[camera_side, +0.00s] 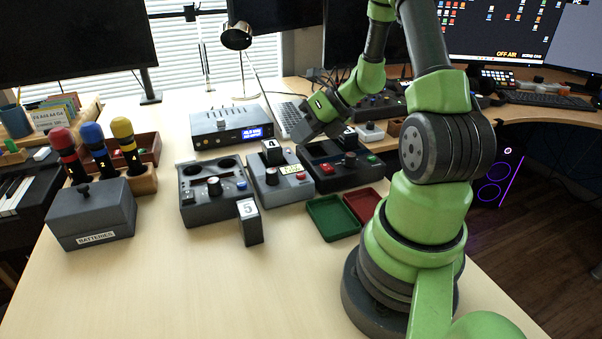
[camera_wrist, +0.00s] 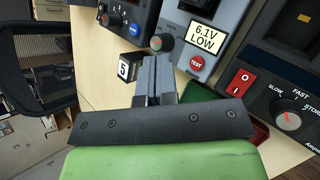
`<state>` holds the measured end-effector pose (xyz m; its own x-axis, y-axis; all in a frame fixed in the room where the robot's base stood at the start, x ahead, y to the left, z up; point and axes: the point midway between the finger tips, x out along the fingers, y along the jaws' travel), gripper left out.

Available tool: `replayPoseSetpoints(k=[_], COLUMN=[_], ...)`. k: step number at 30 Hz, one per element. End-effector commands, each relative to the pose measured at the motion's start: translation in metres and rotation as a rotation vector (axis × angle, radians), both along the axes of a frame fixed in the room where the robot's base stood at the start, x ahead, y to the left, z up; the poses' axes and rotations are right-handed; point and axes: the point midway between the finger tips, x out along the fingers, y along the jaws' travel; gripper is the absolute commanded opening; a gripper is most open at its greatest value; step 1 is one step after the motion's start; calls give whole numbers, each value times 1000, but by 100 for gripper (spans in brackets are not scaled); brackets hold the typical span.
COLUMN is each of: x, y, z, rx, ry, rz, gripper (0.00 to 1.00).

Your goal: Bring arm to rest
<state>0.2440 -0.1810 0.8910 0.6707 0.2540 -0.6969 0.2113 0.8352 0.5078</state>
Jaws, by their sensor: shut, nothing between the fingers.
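My gripper (camera_side: 303,133) hangs over the far part of the light wooden desk, above the row of grey devices, with the green arm reaching in from the right. In the wrist view its two fingers (camera_wrist: 157,62) are together and hold nothing. A battery block marked 5 (camera_side: 249,222) stands on the desk in front of the tester and also shows in the wrist view (camera_wrist: 124,70). A block marked 4 (camera_side: 272,152) sits at the top of the middle tester (camera_side: 278,181). That tester's display reads 6.1V LOW (camera_wrist: 208,38) in the wrist view.
A charger (camera_side: 350,168) with another block stands right of the tester, a two-well device (camera_side: 214,190) left. Green (camera_side: 331,219) and red (camera_side: 364,204) trays lie near my base. A BATTERIES box (camera_side: 91,214) and microphones stand left. The front desk is clear.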

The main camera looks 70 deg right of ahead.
Motion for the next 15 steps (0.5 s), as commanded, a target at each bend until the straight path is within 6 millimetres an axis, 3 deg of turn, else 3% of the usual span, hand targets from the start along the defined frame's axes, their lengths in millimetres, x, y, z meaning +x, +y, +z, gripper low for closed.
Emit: replayPoseSetpoints(k=[15], x=[3], y=[5], z=[5], rx=[-28], ry=[-9], rz=[44], gripper=[0])
